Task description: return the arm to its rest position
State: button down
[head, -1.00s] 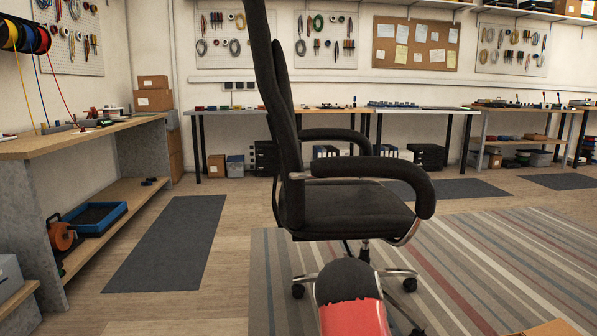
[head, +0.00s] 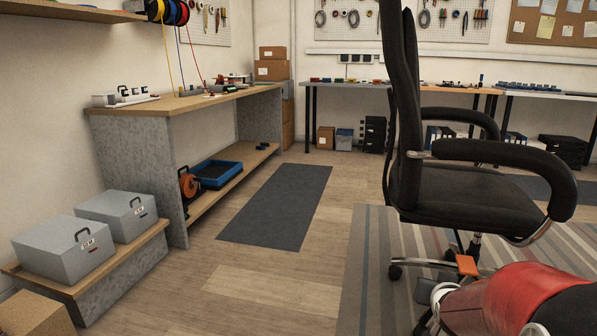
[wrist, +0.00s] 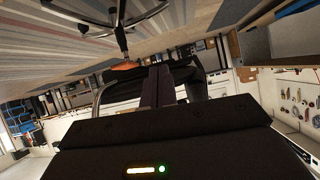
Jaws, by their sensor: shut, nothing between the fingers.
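My arm, a red link (head: 515,300) with dark and pale parts, reaches in at the lower right of the head view. It lies in front of the office chair's base in that picture. My gripper (wrist: 159,72) shows in the wrist view as two dark fingers side by side, closed together with nothing held. Its dark body fills the lower part of that view, with a green light on it. In the head view I cannot make out the fingers.
A black office chair (head: 455,190) stands at right, close to my arm in the picture. A workbench (head: 200,100) stands at left, with grey boxes (head: 65,248) on a low shelf nearer. A dark mat (head: 280,205) lies on clear floor between. An orange piece (head: 467,265) shows near the chair base.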

jog(key=s+a+r+n+g+y, duration=0.25)
jog(key=s+a, duration=0.55)
jog(key=s, duration=0.4)
jog(key=s+a+r+n+g+y, duration=0.1)
jog(key=s+a+r+n+g, duration=0.15)
jog(key=s+a, duration=0.7)
jog(key=s+d+r+p, duration=0.1)
jog(key=s+r+p, duration=0.1)
jog(key=r+p, duration=0.4)
jog(key=s+r+p, duration=0.2)
jog(key=r+p, duration=0.5)
jog(key=shift+d+m+g+p, duration=0.3)
jog(key=shift+d+g, duration=0.1)
jog(key=shift+w, duration=0.15)
